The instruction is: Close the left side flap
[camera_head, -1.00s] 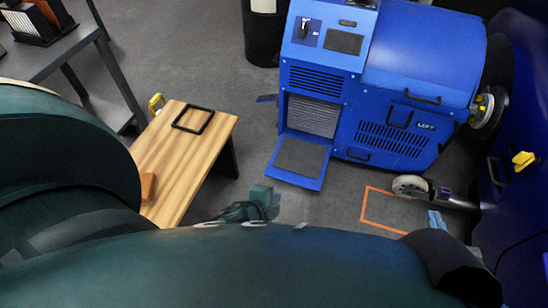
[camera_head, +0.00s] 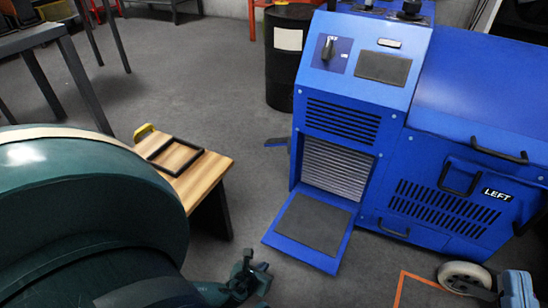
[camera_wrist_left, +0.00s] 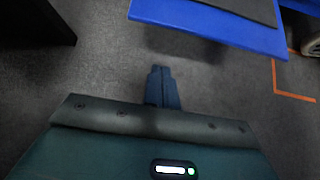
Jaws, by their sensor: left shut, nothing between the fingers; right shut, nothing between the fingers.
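The blue machine carries the label LEFT on its side. A blue flap with a dark grey inner panel (camera_head: 310,228) hangs open, folded down and outward below the grille opening. Its edge also shows at the top of the left wrist view (camera_wrist_left: 205,25). My left gripper (camera_head: 250,272) is below and left of the flap, apart from it, shut and empty. In the left wrist view its closed fingers (camera_wrist_left: 163,75) point toward the floor before the flap's edge. My right gripper (camera_head: 516,288) is at the lower right near a caster, shut.
A wooden bench (camera_head: 205,175) with a black frame on it stands left of the machine. A black drum (camera_head: 287,75) stands behind. A blue lever (camera_head: 277,142) sticks out left of the machine. Grey floor between bench and flap is free.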

